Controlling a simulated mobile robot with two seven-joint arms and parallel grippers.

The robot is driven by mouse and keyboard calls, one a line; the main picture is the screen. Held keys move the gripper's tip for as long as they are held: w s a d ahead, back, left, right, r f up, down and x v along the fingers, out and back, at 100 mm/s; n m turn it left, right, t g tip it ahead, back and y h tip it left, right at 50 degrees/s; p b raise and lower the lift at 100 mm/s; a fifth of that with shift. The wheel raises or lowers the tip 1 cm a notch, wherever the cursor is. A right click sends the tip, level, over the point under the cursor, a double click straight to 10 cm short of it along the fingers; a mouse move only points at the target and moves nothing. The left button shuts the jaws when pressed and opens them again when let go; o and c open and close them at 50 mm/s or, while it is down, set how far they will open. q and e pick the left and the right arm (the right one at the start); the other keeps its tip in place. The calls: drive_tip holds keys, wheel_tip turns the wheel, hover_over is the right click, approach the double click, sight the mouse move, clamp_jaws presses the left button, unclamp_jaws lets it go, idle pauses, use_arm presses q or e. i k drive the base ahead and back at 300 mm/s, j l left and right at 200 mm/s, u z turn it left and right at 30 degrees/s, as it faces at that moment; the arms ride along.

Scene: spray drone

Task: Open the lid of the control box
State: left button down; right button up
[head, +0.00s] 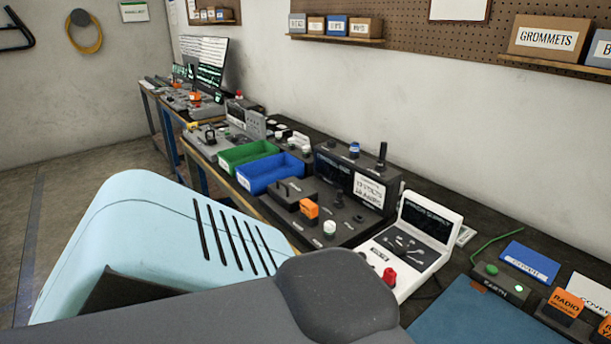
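Several boxes with controls stand on the long bench, and I cannot tell which one the task calls the control box. A dark console (342,222) has a low grey block with a handle (289,192), an orange switch (309,208) and a white knob. A white-framed unit (443,222) with a black panel and red knobs stands to its right. I cannot make out a lid or whether one is open. A dark grey rounded arm part of mine crosses the bottom of the picture. Neither of my grippers shows.
A green bin (246,154) and a blue bin (269,172) stand left of the console. A blue mat (475,315) lies at the lower right, near a small box labelled EARTH (500,283). A large pale blue slotted shell (165,245) hides part of the bench front.

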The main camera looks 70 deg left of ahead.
sight(292, 190)
drive_tip(key=i+l+u, duration=0.25)
drive_tip(key=u, duration=2.2)
drive_tip(key=j+z, duration=0.1)
drive_tip(key=z, duration=0.3)
drive_tip(key=i+j+z, duration=0.1)
drive_tip(key=z, duration=0.3)
drive_tip(key=j+z, duration=0.1)
drive_tip(key=z, duration=0.3)
drive_tip(key=j+z, duration=0.25)
drive_tip(key=j, duration=0.2)
drive_tip(key=i+j+z, duration=0.1)
drive_tip(key=j+z, duration=0.2)
drive_tip(key=j, duration=0.15)
drive_tip(key=j+z, duration=0.1)
drive_tip(key=j, duration=1)
drive_tip(key=k, duration=0.05)
